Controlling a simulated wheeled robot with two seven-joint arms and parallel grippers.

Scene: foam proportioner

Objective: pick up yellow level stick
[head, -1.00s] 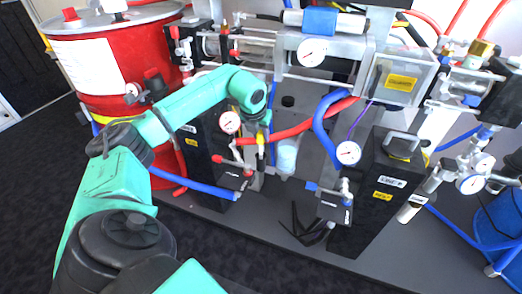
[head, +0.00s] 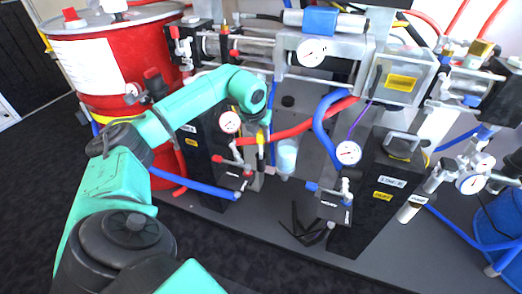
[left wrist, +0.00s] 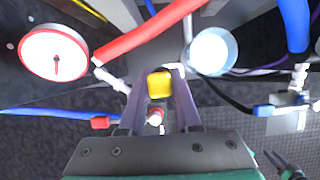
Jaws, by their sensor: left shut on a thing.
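The yellow level stick (left wrist: 159,84) shows as a small yellow block between the two fingers of my left gripper (left wrist: 160,98) in the left wrist view. The fingers are shut on it. In the head view, my teal left arm reaches over the panel and its wrist hides most of the gripper. The rest of the stick below the fingers is hidden. My right gripper is in neither view.
A round gauge (left wrist: 54,54), a red hose (left wrist: 150,30) and a clear cup (left wrist: 210,50) lie close around the gripper. In the head view, a red drum (head: 120,65) stands at left and a black box (head: 375,190) at right. Blue hoses cross low.

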